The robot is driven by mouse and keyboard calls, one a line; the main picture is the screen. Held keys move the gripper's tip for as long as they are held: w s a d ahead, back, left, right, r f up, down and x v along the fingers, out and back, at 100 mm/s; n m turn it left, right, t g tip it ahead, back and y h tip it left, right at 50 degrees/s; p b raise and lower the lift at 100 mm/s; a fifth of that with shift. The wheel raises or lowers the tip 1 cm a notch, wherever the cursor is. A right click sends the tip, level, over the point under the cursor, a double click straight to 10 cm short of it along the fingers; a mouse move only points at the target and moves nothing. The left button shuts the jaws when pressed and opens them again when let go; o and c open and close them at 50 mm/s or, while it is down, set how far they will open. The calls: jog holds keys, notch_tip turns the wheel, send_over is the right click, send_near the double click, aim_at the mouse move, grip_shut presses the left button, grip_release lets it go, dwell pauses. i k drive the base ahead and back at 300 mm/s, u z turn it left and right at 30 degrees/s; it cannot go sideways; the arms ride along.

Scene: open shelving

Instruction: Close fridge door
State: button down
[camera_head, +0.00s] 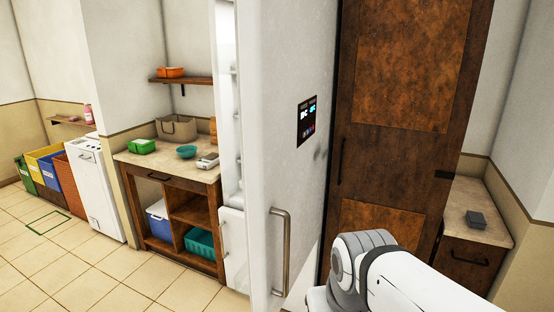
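The white fridge door (285,110) stands ajar in the middle of the view, with a dark display panel on its outer face. A grey vertical bar handle (281,252) is low on the door, near its left edge. Inner door bins and the fridge's interior side (231,215) show as a narrow strip to the left of the door edge. My white and grey arm is at the lower right, in front of the door's lower right part. My gripper is not in view, so whether it touches the door is hidden.
A brown wooden cabinet (402,130) stands right of the door, with a low counter (475,215) beyond it. At left are a wooden counter unit (165,168), a white washing machine (95,188) and colored bins (45,180).

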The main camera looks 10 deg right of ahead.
aim_at(285, 50)
jog(key=z, duration=0.15)
jog(key=i, duration=0.9)
jog(key=u, duration=0.05)
jog(key=k, duration=1)
jog(key=u, duration=0.25)
jog(key=i, duration=0.65)
jog(key=z, duration=0.05)
